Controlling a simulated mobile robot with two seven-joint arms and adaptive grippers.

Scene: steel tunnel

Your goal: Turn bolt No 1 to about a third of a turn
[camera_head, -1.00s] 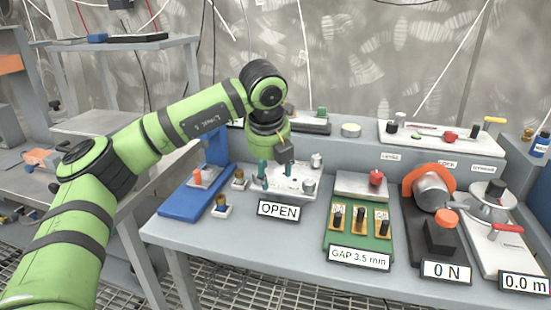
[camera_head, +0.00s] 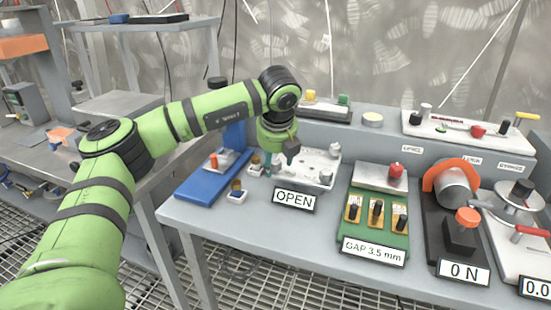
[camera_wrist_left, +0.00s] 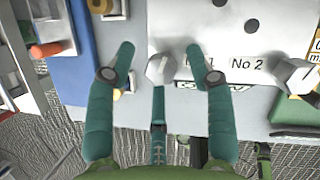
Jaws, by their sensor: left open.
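A white plate (camera_head: 304,160) carries bolts, with an OPEN sign (camera_head: 294,198) at its front edge. In the left wrist view, bolt No 1 (camera_wrist_left: 160,70) is a grey hex head near the plate's edge. It shows between the fingertips of my left gripper (camera_wrist_left: 160,60), with a gap on each side. The gripper's teal fingers are open, and one partly covers the "No 1" print. Bolt No 2 (camera_wrist_left: 297,76) stands to the right. In the head view my left gripper (camera_head: 268,165) points down over the plate's left part, and bolt No 1 is hidden there. My right gripper is not in view.
A blue stand (camera_head: 205,182) with an orange-topped peg is left of the plate. Small brass-topped pieces (camera_head: 237,192) stand beside it. A green gauge board (camera_head: 372,225) and a force rig (camera_head: 460,235) stand to the right.

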